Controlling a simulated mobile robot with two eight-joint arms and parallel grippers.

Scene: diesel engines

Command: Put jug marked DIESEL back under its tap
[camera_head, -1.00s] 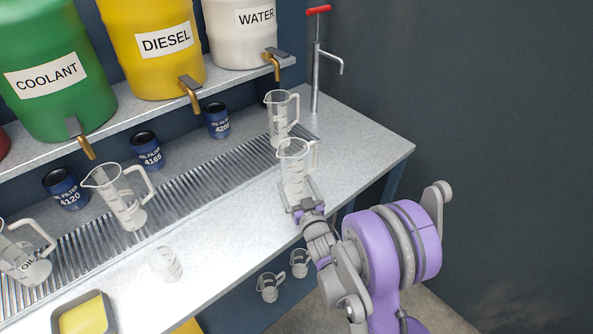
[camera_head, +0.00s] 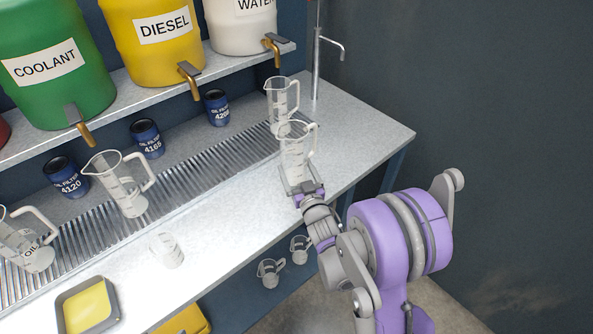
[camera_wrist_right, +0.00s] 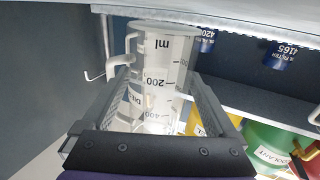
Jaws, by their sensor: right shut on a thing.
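My right gripper (camera_head: 298,183) is shut on a clear jug (camera_head: 297,152) at the counter's front edge, on the right. In the right wrist view the jug (camera_wrist_right: 165,75) sits between both fingers, with ml markings and a partly hidden label that seems to begin with "DI". The jug looks upright; I cannot tell whether its base touches the counter. The yellow DIESEL drum (camera_head: 155,40) has a brass tap (camera_head: 190,80), up and left of the held jug. The ribbed grate (camera_head: 198,165) below that tap is bare. My left gripper is not in view.
One jug (camera_head: 280,100) stands just behind the held one, near the WATER tap (camera_head: 274,47). Other jugs (camera_head: 122,185) (camera_head: 27,245) stand on the grate to the left. Blue oil filters (camera_head: 147,138) line the back. A small beaker (camera_head: 168,250) and tray (camera_head: 88,305) are in front.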

